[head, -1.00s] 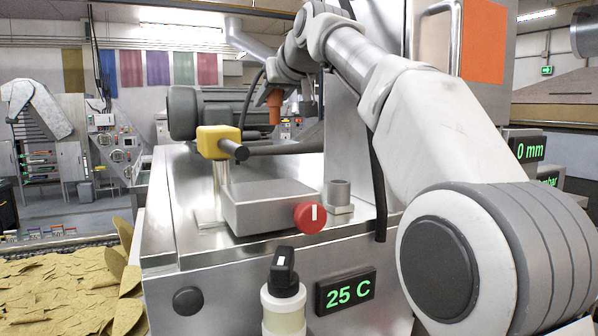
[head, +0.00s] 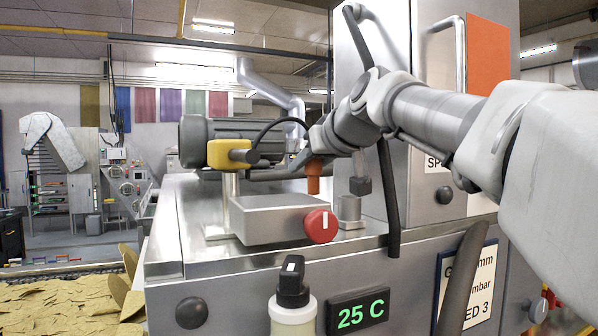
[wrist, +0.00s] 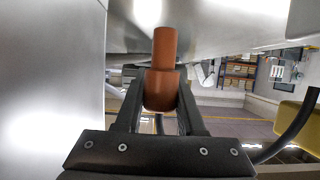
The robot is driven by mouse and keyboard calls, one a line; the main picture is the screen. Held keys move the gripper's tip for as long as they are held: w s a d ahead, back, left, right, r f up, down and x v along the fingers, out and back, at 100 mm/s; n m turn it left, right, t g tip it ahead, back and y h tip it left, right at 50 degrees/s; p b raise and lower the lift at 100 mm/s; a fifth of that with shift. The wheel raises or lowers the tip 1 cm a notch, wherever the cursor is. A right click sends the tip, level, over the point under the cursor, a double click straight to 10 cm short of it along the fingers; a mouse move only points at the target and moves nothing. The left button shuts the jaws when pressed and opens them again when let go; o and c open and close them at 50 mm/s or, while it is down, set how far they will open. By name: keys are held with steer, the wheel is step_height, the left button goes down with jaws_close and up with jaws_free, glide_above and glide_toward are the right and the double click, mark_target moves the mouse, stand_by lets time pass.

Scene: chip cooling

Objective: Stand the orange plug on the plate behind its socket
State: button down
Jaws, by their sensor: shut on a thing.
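The orange plug (head: 314,178) is held upright by my gripper (head: 318,160), above the steel plate (head: 190,215) on top of the machine. In the wrist view the plug (wrist: 163,70) sits between the two dark fingers of my gripper (wrist: 162,95), which are shut on it. The socket, a short grey cylinder on a small base (head: 350,210), stands on the plate right of the red knob. In the head view the plug is up and left of the socket. The grey box hides what lies below the plug, so its gap to the plate cannot be told.
A grey box (head: 265,215) with a red knob (head: 321,227) and a yellow-headed post (head: 228,153) stand left of the socket. A tall steel cabinet (head: 425,195) rises at the right. A black cable (head: 389,200) hangs in front. A bottle (head: 292,305) stands at the front.

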steer(key=shift+f, duration=0.35)
steer(key=shift+f, duration=0.1)
steer(key=shift+f+b, duration=0.75)
steer(key=shift+f, duration=0.05)
steer(key=c, duration=0.5)
jaws_free()
steer(key=shift+f, duration=0.1)
steer(key=shift+r+p, duration=0.75)
steer(key=shift+p, duration=0.05)
steer(key=b+v, duration=0.2)
steer(key=v, duration=1)
steer(key=shift+r, duration=0.25)
